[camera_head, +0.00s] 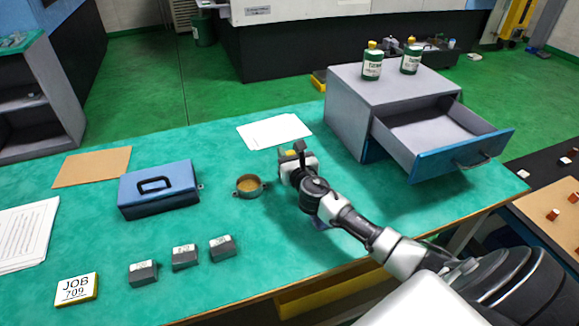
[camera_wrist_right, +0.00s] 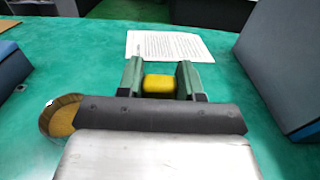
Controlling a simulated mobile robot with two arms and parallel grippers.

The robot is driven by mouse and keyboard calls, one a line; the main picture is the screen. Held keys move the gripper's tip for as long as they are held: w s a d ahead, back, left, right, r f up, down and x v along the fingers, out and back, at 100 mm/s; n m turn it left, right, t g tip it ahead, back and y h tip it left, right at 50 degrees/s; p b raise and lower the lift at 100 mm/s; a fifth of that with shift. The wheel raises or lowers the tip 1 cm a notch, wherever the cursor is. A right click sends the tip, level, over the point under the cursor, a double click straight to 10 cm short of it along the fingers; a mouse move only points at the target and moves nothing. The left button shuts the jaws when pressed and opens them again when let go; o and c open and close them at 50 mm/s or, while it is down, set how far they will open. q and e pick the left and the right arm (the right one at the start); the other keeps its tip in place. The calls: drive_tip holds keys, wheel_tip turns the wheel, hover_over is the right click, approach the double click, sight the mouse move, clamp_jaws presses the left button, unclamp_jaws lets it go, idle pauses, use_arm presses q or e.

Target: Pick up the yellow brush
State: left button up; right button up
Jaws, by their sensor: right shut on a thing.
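My right gripper (camera_head: 295,153) is above the green table, between the round tin and the drawer cabinet. In the right wrist view its two fingers (camera_wrist_right: 160,76) are shut on the yellow brush (camera_wrist_right: 158,84), which shows as a yellow block between them. In the head view only a small yellow patch of the brush (camera_head: 291,153) shows; the gripper hides the rest. I cannot tell whether the brush touches the table. My left gripper is not in view.
A round tin (camera_head: 249,186) stands just left of my right gripper, beside a blue box (camera_head: 159,188). A grey cabinet (camera_head: 344,112) with an open drawer (camera_head: 468,155) stands to the right. Papers (camera_head: 274,131) lie behind. Several grey blocks (camera_head: 184,257) sit at the front.

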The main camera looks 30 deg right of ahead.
drive_tip(key=shift+c, duration=0.3)
wheel_tip(320, 180, up, 5)
drive_tip(key=shift+p, duration=0.95)
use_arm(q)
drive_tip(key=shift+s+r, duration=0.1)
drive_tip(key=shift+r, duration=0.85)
use_arm(e)
drive_tip(key=s+d+r, duration=0.6)
drive_tip(key=s+d, duration=0.1)
drive_tip(key=s, duration=0.2)
drive_tip(key=shift+d, duration=0.3)
